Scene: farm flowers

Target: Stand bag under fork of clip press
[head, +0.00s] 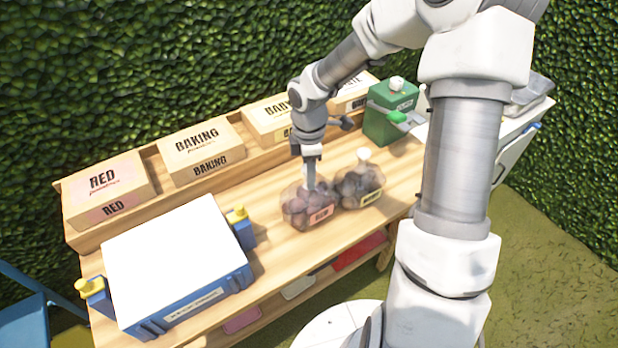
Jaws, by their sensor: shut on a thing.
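My gripper (311,180) points down over the table in the head view and is shut on the neck of a clear bag (297,213). That bag holds dark round contents and has a pink label at its front. It looks upright at table level; I cannot tell whether it touches the tabletop. My gripper is left of the press.
Boxes marked RED (108,190), BAKING (202,150) and others line the back shelf. A white-topped blue crate (172,262) with yellow-topped side parts fills the table's left. Bare tabletop (393,168) shows before the press. My arm crosses the right side.

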